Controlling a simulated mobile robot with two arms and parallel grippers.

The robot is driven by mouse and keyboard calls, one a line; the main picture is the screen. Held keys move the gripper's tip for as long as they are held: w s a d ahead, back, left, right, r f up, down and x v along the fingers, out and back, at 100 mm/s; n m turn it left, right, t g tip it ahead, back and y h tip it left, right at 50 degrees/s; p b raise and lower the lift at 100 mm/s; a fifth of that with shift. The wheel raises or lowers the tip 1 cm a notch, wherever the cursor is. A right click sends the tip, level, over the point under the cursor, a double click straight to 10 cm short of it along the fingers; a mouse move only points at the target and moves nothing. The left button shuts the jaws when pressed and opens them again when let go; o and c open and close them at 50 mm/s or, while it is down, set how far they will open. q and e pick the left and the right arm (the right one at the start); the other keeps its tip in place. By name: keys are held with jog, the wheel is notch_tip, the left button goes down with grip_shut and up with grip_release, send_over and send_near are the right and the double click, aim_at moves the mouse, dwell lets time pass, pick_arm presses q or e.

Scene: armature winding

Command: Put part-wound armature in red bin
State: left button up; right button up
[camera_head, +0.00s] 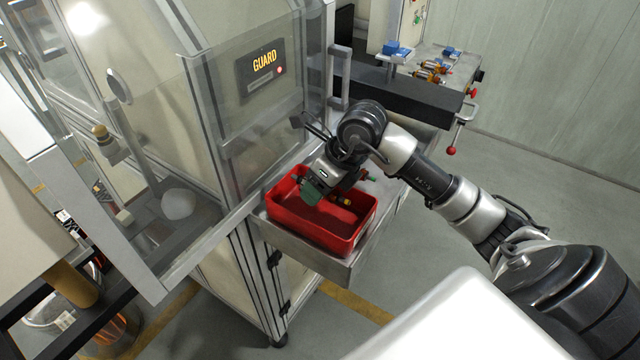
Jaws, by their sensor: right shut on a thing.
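The red bin (356,243) sits on a metal shelf beside the guarded machine, near the middle of the view. My right gripper (330,192) reaches in from the right and is over the bin, pointing down into it. It is shut on the part-wound armature (346,202), which is mostly hidden by the gripper; only small coloured bits show beside the fingers. I cannot tell whether the armature touches the bin floor. My left gripper is not in view.
The machine's clear guard (240,130) stands directly left of the bin. A bench (460,57) at the back right carries several copper-coloured armatures (430,70) and blue blocks (397,48). A red-knobbed handle (452,150) sticks out from the bench side.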

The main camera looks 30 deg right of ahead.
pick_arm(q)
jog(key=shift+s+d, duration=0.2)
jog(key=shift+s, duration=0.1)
pick_arm(e)
jog(key=o, duration=1.2)
jog(key=shift+s+d+r, duration=0.15)
jog(key=shift+r, duration=0.2)
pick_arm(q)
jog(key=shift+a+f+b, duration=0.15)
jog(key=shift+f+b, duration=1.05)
pick_arm(e)
jog(key=shift+v, duration=5.1)
